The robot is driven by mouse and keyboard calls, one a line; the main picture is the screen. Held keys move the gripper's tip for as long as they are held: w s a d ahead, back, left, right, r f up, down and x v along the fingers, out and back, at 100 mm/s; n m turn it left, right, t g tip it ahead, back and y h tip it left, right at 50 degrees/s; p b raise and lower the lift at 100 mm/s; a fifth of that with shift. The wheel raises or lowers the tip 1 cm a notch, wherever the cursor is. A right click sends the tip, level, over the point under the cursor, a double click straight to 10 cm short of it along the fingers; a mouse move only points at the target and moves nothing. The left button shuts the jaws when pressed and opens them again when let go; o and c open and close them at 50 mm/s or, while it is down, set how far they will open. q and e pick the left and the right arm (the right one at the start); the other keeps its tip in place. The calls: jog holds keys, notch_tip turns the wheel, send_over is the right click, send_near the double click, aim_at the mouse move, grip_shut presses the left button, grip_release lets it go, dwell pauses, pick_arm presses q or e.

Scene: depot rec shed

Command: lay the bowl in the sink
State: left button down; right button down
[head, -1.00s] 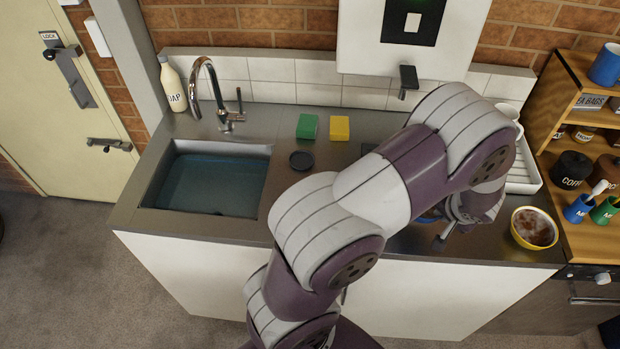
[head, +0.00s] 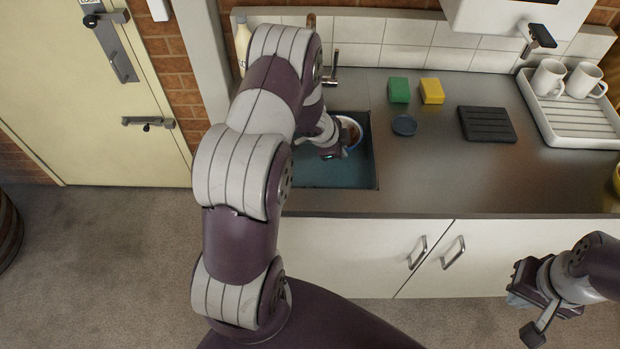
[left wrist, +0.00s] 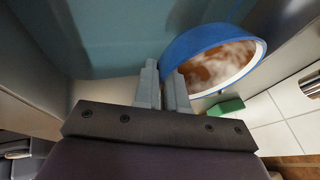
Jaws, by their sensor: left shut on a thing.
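The bowl (head: 354,125) is blue outside with a pale inside and brown, dirty-looking contents. It is over the back right part of the sink (head: 335,176), whose floor is blue-green. My left gripper (head: 334,150) is shut on the bowl's rim. In the left wrist view the fingers (left wrist: 164,80) meet the near edge of the blue bowl (left wrist: 205,42). My arm hides part of the sink, and I cannot tell the bowl's height above the sink floor. My right gripper (head: 528,305) hangs low in front of the cabinet, away from the bowl; its jaw gap is unclear.
The tap (head: 331,72) stands behind the sink, partly hidden by my arm. Green (head: 399,90) and yellow (head: 432,91) sponges, a dark round piece (head: 404,125) and a black ribbed mat (head: 487,124) lie to the right. A white rack (head: 572,118) with two mugs stands further right.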

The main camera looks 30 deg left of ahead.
pick_arm(q)
jog(key=shift+m, duration=0.6)
jog(key=f, duration=0.3)
jog(key=f+b, duration=0.1)
jog(key=f, duration=0.3)
jog(key=a+f+b, duration=0.1)
jog(key=f, duration=0.2)
jog(key=shift+s+f, duration=0.15)
jog(key=shift+f, duration=0.15)
jog(key=shift+f, duration=0.1)
jog(key=c, duration=1.2)
grip_release()
jog(key=shift+d, duration=0.1)
